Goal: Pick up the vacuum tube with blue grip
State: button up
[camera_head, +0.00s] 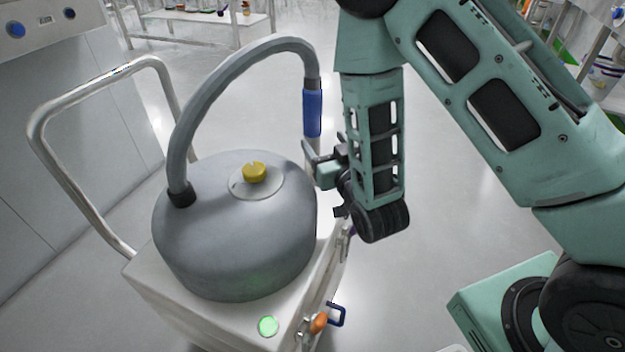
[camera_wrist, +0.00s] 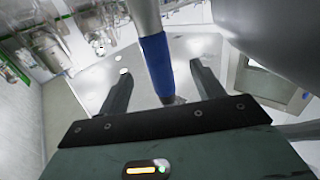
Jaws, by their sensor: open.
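The vacuum tube (camera_head: 235,58) is a grey hose that arches up from the grey domed vacuum body (camera_head: 235,240) and hangs down at its right end. Its blue grip (camera_head: 312,112) sits on that hanging end. In the wrist view the blue grip (camera_wrist: 157,62) shows between the two fingers, with a darker tip below it. My gripper (camera_head: 312,162) is open beside the lower end of the tube in the head view. In the wrist view my gripper (camera_wrist: 160,85) has one finger on each side of the tube, apart from it.
The vacuum stands on a white cart (camera_head: 160,290) with a metal push handle (camera_head: 95,75) at left. A yellow knob (camera_head: 254,172) tops the dome. A green button (camera_head: 268,326) and an orange handle (camera_head: 319,322) are at the front. A table (camera_head: 205,17) stands behind. The floor between is clear.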

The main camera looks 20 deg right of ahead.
aim_at(314, 127)
jog(key=b, duration=0.3)
jog(key=shift+w+f, duration=0.3)
jog(key=shift+w, duration=0.1)
jog(key=b, duration=0.4)
jog(key=shift+w+b, duration=0.2)
jog(key=shift+b, duration=0.2)
jog(key=w, duration=0.4)
jog(key=shift+w+a+r, duration=0.15)
jog(key=shift+w+r, duration=0.15)
jog(key=w, duration=0.1)
jog(key=w+b, duration=0.1)
jog(key=w, duration=0.1)
jog(key=w+b, duration=0.1)
jog(key=shift+w+f, duration=0.35)
jog(key=shift+w+r, duration=0.1)
jog(key=shift+w, duration=0.3)
jog(key=c, duration=1.1)
